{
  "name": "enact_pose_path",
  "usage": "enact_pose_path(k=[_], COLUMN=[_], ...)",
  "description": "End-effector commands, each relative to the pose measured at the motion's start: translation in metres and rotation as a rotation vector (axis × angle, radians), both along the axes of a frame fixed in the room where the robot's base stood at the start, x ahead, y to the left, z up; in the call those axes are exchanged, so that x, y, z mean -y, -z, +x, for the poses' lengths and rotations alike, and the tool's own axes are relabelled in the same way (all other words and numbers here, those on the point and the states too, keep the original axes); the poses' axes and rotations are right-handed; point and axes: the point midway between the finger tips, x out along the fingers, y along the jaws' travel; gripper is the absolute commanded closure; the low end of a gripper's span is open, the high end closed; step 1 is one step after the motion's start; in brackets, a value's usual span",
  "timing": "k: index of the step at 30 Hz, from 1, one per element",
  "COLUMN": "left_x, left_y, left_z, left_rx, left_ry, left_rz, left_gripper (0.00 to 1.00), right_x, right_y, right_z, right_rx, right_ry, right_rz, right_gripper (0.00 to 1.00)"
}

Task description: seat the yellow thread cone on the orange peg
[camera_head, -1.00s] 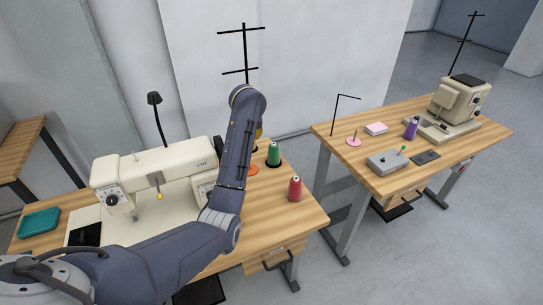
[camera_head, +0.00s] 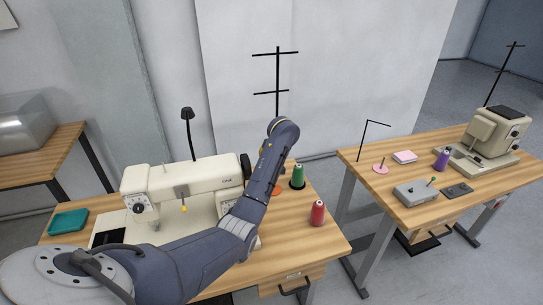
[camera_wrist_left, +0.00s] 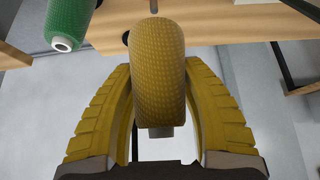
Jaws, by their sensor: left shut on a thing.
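The yellow thread cone (camera_wrist_left: 158,75) is between the yellow fingers of my left gripper (camera_wrist_left: 160,115) in the left wrist view, and the gripper is shut on it. In the head view my arm hides most of the gripper and the cone. An orange disc (camera_head: 278,190), apparently the base of the orange peg, shows on the near wooden table beside my forearm, partly covered by it. The peg's upright part cannot be made out, nor can the cone's height over it. My right gripper is not in view.
A green cone (camera_head: 298,175) stands close to the orange disc, and also shows in the wrist view (camera_wrist_left: 68,20). A red cone (camera_head: 318,212) stands nearer the table's right edge. A sewing machine (camera_head: 160,180) fills the table's left. A black thread stand (camera_head: 278,75) rises behind.

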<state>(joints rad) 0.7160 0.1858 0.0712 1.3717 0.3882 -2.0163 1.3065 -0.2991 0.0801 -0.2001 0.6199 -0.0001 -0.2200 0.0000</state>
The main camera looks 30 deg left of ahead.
Motion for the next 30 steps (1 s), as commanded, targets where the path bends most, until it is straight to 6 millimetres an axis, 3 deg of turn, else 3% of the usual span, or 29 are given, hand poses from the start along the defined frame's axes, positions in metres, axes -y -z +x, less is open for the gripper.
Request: enact_pose_path(k=[30], left_x=[0.000], left_y=[0.059], left_z=[0.000], left_rx=[0.000], left_ry=[0.001], left_rz=[0.000], left_gripper=[0.92], right_x=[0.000], right_y=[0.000], right_z=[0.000], right_rx=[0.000], right_ry=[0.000], right_rz=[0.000], right_gripper=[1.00])
